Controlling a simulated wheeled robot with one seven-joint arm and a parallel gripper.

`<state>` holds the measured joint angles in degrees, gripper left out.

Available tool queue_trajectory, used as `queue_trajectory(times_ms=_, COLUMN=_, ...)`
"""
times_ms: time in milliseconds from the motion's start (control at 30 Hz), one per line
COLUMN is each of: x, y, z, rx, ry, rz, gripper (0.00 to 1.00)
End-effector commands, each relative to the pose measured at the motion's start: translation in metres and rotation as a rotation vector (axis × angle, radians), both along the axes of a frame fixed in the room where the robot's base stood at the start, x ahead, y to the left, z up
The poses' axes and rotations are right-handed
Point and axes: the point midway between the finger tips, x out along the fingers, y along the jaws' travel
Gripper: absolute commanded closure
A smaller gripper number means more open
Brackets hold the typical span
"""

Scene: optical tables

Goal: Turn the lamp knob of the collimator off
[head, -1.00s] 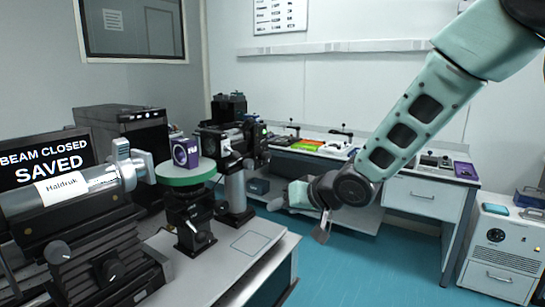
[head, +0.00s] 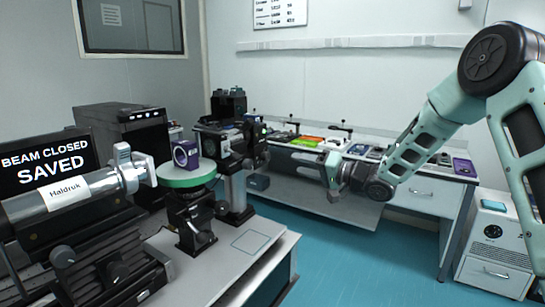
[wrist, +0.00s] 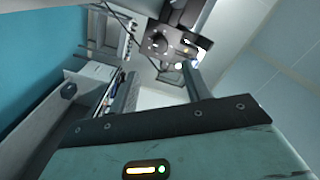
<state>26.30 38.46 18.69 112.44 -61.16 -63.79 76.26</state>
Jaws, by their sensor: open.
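The collimator is the silver tube labelled Haldruk (head: 65,193) at the left of the near table in the head view. It lies level on a black mount and points right, with a small upright grey lever or knob (head: 122,154) near its right end. I cannot tell which part is the lamp knob. My gripper (head: 333,165) is in the air to the right of the near table, well away from the collimator, open and with nothing seen in it.
A green round stage (head: 187,180) carries a purple-framed cube (head: 186,154) right of the collimator. Black optics (head: 235,150) stand behind it. A screen (head: 45,165) reads BEAM CLOSED SAVED. A white bench (head: 425,200) stands behind my arm. The near table's front right corner (head: 255,242) is clear.

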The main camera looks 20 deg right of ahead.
Motion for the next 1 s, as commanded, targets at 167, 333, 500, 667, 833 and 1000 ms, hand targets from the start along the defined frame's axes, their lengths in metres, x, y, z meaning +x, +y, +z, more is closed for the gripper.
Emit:
queue_trajectory(times_ms=167, x=0.029, y=0.027, z=0.002, rx=0.001, ry=-0.001, rz=0.003, gripper=0.51)
queue_trajectory(times_ms=333, x=0.053, y=0.049, z=0.002, rx=0.001, ry=-0.001, rz=0.002, gripper=0.51)
queue_trajectory(times_ms=500, x=0.070, y=0.064, z=0.001, rx=-0.001, ry=-0.001, rz=0.001, gripper=0.51)
queue_trajectory(times_ms=667, x=0.077, y=0.069, z=0.001, rx=0.000, ry=-0.001, rz=-0.001, gripper=0.51)
queue_trajectory(times_ms=833, x=0.079, y=0.071, z=0.000, rx=-0.001, ry=0.000, rz=-0.001, gripper=0.51)
queue_trajectory(times_ms=1000, x=0.078, y=0.070, z=0.000, rx=0.000, ry=-0.001, rz=-0.001, gripper=0.63)
